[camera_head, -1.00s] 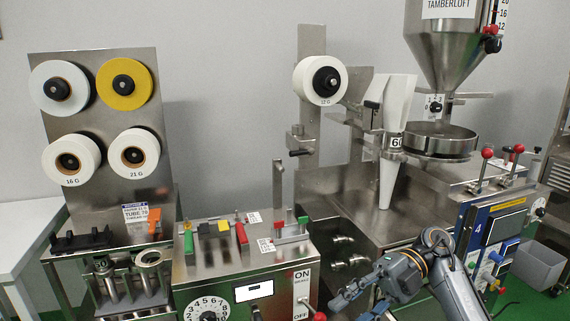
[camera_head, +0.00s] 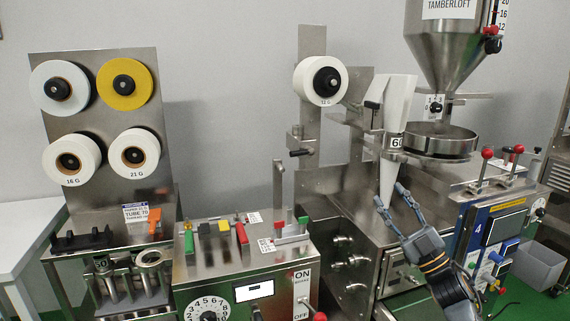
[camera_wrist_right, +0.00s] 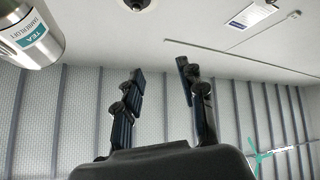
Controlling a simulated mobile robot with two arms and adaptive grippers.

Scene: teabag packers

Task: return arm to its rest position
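My right gripper (camera_head: 391,201) points upward in the head view, in front of the steel cabinet with drawers and just below the white paper forming tube (camera_head: 387,180). Its two fingers are spread apart with nothing between them. In the right wrist view the fingers (camera_wrist_right: 160,92) are also apart and empty, with ceiling and a ribbed wall behind them. I cannot tell from the head view whether the gripper touches the tube; it overlaps the tube's lower end. My left gripper is not in view.
The steel hopper (camera_head: 452,50) and round pan (camera_head: 440,139) stand above right of my gripper. A blue control panel (camera_head: 490,232) with red-knobbed levers (camera_head: 487,153) is to the right. A control box (camera_head: 240,262) with a dial stands left. The paper reels (camera_head: 133,151) hang farther left.

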